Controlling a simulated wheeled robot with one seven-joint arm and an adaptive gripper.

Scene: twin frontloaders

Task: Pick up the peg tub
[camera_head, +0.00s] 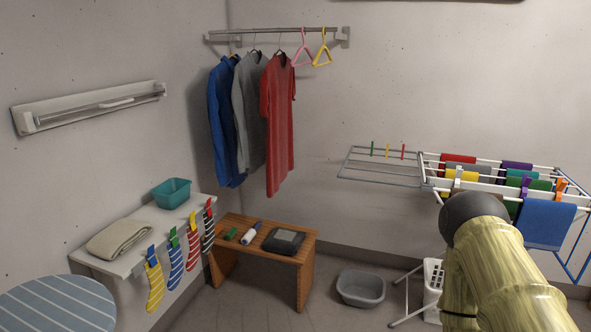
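A teal tub (172,193), which looks like the peg tub, stands upright on the back part of the white shelf (133,238) along the left wall. Its inside is mostly hidden, so I cannot tell whether pegs are in it. Nothing touches it except the shelf under it. My gripper's fingers do not show. Only my yellow arm with a dark rounded joint is in view at the lower right, far from the tub.
A folded beige towel (119,239) lies on the shelf, and socks (154,285) hang from its edge. A wooden bench (264,238) holds a dark case (284,241). A grey basin (361,288) is on the floor. A drying rack (380,167) stands right; shirts (277,120) hang behind.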

